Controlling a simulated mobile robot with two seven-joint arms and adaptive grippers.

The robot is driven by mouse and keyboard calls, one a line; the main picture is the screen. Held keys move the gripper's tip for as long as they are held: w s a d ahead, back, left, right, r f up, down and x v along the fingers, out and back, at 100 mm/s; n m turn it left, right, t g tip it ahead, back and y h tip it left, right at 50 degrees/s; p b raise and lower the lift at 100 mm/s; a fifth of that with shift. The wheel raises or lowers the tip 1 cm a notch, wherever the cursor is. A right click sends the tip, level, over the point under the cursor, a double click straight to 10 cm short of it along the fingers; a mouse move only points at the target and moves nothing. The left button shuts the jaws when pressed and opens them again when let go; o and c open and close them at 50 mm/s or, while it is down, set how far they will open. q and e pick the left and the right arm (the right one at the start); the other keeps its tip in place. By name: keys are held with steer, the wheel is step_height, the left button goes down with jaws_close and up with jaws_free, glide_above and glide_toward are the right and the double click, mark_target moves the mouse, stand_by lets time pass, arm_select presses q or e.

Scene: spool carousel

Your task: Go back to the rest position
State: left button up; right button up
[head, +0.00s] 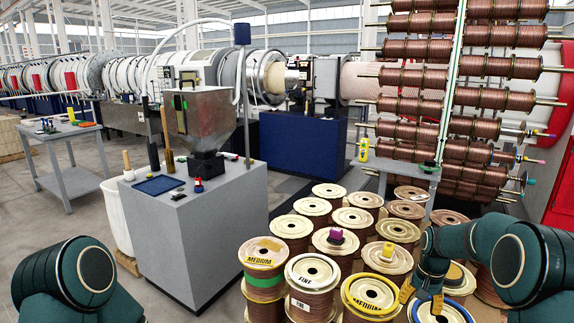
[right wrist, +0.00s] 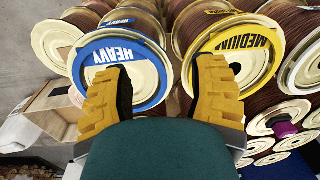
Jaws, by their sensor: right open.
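My right gripper (head: 421,296) is low at the right of the head view, over the near spools. Its yellow fingers also show in the right wrist view (right wrist: 163,68), spread wide with nothing between them. Beyond the fingers are a blue-rimmed spool marked HEAVY (right wrist: 125,88) and a yellow-rimmed spool marked MEDIUM (right wrist: 238,85). The yellow spool also shows in the head view (head: 371,291), left of the gripper. The blue spool (head: 441,314) is partly hidden by the gripper. Only a dark green link of my left arm shows; the left gripper is out of view.
Several wooden-flanged spools (head: 313,206) stand close together around my right gripper. A tall rack of copper spools (head: 405,105) rises behind. A grey cabinet (head: 200,225) with a metal hopper stands left of centre. A grey table (head: 70,182) is farther left, with open floor nearby.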

steer(key=s+a+f+n+y, duration=0.2)
steer(key=s+a+f, duration=0.8)
steer(key=a+f, duration=0.5)
steer(key=s+a+f+n, duration=0.1)
steer(key=s+a, duration=0.3)
steer(key=s, duration=0.3)
steer(key=s+a+f+n+t+y, duration=0.1)
steer(key=s+a+f, duration=0.1)
steer(key=s+a, duration=0.3)
steer(key=s, duration=0.3)
steer(key=shift+s+a, duration=0.2)
steer(key=shift+s, duration=0.1)
